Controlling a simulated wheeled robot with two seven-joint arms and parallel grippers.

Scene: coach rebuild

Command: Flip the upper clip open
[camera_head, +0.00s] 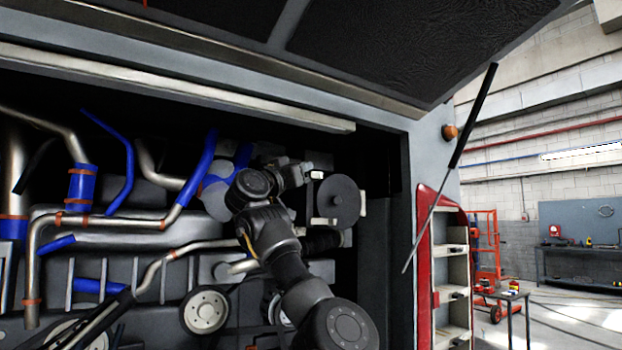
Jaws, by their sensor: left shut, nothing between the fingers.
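A round black cover (338,197) sits in the right part of the open engine bay, with pale clips around its rim. The upper clip (317,175) is a small light piece at the cover's upper left. Whether it is latched is too small to tell. Another pale clip (362,203) is on the right edge, and a lower one (321,221) is at the bottom left. My left gripper (305,170) is shut and empty, its tips right beside the upper clip. I cannot tell whether they touch. My right gripper is not in view.
Blue hoses (201,165) and metal pipes (140,219) fill the bay to the left. The bay's frame (431,165) stands to the right, with the raised hatch (400,45) overhead and its gas strut (474,115). A red-edged shelf cabinet (450,262) is further right.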

